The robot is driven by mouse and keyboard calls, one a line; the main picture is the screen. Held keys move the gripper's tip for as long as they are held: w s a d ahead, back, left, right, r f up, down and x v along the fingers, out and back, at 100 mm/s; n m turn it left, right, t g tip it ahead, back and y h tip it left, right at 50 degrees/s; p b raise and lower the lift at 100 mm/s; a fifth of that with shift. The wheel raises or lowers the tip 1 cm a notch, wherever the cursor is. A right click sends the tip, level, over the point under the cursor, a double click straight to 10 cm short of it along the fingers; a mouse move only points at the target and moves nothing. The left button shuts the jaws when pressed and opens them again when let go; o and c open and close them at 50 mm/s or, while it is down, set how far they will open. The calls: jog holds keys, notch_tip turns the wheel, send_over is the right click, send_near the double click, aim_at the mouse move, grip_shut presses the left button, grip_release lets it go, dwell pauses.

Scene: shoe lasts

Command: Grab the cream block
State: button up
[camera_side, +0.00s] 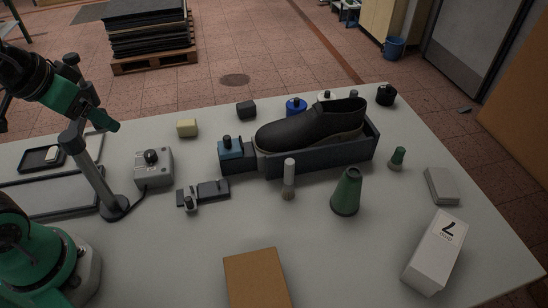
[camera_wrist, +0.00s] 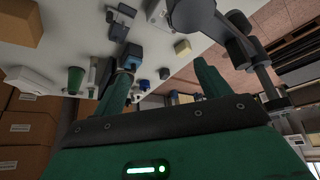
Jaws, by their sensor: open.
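The cream block (camera_side: 187,128) sits on the table behind the grey control box, left of the dark block, in the side view. It also shows in the wrist view (camera_wrist: 183,47), in the gap between my fingers in the picture and beyond their tips. My gripper (camera_side: 111,125) is at the left in the side view, raised above the table and apart from the block, partly behind a grey stand. In the wrist view my gripper (camera_wrist: 166,68) has its two green fingers spread wide with nothing between them.
The grey stand (camera_side: 96,178) rises close to my gripper. A grey control box (camera_side: 154,168) stands in front of the block. A dark block (camera_side: 246,110) and a blue-topped block (camera_side: 232,150) lie to its right, near the shoe (camera_side: 312,127) in its tray. Table around the block is clear.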

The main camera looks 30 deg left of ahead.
jog(key=shift+w, duration=0.1)
jog(key=n+g, duration=0.5)
jog(key=n, duration=0.2)
send_over(186, 122)
jog(key=f, duration=1.5)
jog(key=shift+s+d+f, duration=0.2)
jog(key=shift+s, duration=0.15)
jog(key=shift+w+a+f+n+g, duration=0.15)
jog(key=shift+w+f+n+g, duration=0.15)
jog(key=shift+f, duration=4.05)
